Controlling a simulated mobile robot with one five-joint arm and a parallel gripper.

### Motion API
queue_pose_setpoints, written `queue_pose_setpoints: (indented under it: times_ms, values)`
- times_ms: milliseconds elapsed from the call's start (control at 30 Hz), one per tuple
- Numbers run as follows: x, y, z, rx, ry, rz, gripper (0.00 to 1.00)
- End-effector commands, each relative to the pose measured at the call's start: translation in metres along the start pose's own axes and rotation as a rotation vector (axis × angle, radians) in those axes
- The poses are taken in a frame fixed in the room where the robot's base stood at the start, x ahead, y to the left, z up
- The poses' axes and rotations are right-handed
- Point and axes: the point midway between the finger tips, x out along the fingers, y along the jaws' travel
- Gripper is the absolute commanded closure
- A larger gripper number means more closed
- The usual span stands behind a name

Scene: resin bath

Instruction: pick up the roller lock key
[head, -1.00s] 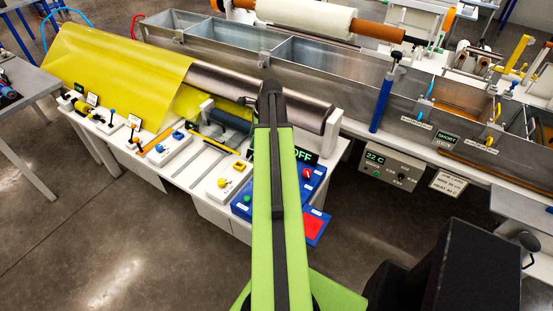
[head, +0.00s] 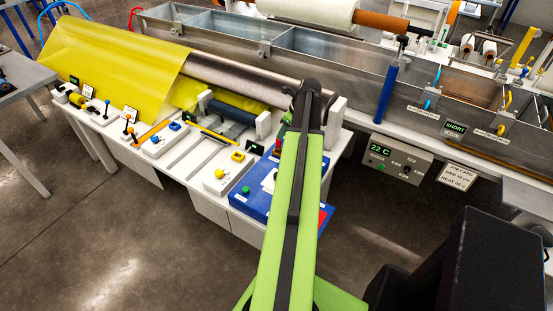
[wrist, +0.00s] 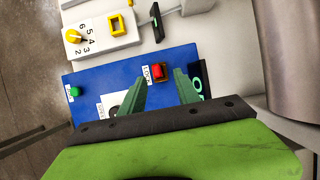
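In the wrist view a small red block-like part (wrist: 157,71), which I take to be the roller lock key, sits on the blue panel (wrist: 95,78) beside a white label reading LOCK. My gripper (wrist: 160,78) is open, with one dark green finger on each side of the red part in the picture. No contact with it shows, and I cannot tell the height gap. In the head view the blue panel (head: 250,192) stands at the bench's near right end. There my arm hides the gripper's fingers and much of the panel.
A green button (wrist: 74,91) and a white plate, partly behind the left finger, share the panel. A white box with a yellow dial (wrist: 74,37) stands beside it. A lit display is partly hidden by the right finger. The metal roller (head: 240,75) and its end bracket are close behind.

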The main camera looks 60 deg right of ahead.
Motion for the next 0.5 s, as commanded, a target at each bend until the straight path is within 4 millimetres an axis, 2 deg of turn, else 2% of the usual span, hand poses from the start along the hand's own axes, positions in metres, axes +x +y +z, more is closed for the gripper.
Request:
queue_pose_setpoints:
  times_ms: [33, 67, 333, 500]
  values:
    - [0.021, -0.001, -0.004, 0.0, 0.0, 0.0, 0.62]
    - [0.025, -0.001, -0.004, 0.0, 0.0, 0.0, 0.62]
    - [0.031, 0.001, -0.002, 0.001, 0.0, -0.001, 0.62]
    - [0.058, 0.005, -0.008, -0.001, 0.0, -0.001, 0.62]
